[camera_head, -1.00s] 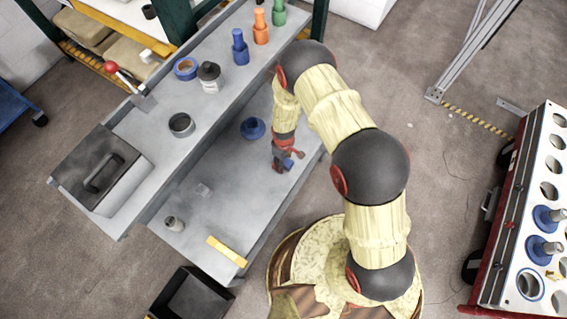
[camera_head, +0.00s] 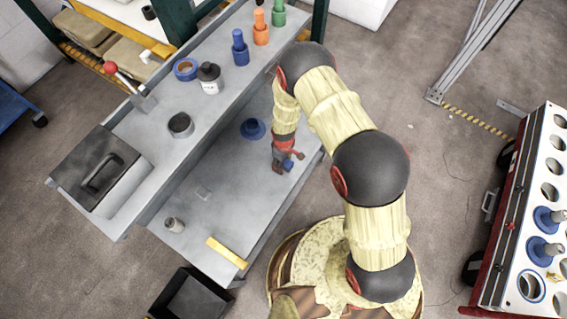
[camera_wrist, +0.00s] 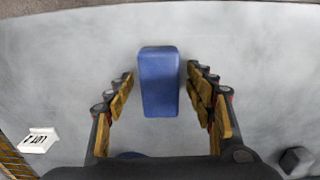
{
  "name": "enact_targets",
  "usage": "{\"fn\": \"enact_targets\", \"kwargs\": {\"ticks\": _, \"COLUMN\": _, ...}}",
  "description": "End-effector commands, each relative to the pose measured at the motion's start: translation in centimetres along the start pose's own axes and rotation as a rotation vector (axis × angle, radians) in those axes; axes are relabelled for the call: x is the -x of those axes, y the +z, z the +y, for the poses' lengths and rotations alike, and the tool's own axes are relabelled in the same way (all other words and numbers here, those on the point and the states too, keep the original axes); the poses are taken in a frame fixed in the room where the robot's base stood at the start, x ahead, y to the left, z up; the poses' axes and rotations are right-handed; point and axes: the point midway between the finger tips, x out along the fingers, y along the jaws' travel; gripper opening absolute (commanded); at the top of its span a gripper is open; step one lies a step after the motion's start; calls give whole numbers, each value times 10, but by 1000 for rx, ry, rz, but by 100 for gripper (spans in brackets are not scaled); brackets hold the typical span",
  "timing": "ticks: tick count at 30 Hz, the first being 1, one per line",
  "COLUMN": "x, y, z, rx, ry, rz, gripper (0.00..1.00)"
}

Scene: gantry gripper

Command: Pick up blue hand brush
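The blue hand brush shows in the wrist view as a plain blue block (camera_wrist: 158,82) on the grey surface. In the head view a small bit of blue (camera_head: 288,165) shows at my gripper, on the lower shelf of the grey bench. My gripper (camera_wrist: 162,88) is open, with one finger on each side of the blue block. Clear gaps show between block and fingers, so it is not held. In the head view my gripper (camera_head: 281,160) points down over the lower shelf and partly hides the blue.
A blue round flanged part (camera_head: 253,128) lies on the shelf (camera_head: 225,190) behind my gripper. A yellow bar (camera_head: 227,252) and a small grey cylinder (camera_head: 174,225) are at the shelf's front left. The raised upper bench top (camera_head: 150,125) borders the shelf.

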Motion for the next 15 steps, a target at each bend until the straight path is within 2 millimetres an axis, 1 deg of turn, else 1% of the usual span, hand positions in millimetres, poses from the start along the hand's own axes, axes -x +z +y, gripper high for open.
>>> {"fn": "enact_targets", "kwargs": {"ticks": 2, "x": 0, "y": 0, "z": 0, "rx": 0, "ry": 0, "rz": 0, "gripper": 48}}
{"fn": "enact_targets", "kwargs": {"ticks": 15, "x": 0, "y": 0, "z": 0, "rx": 0, "ry": 0, "rz": 0, "gripper": 24}}
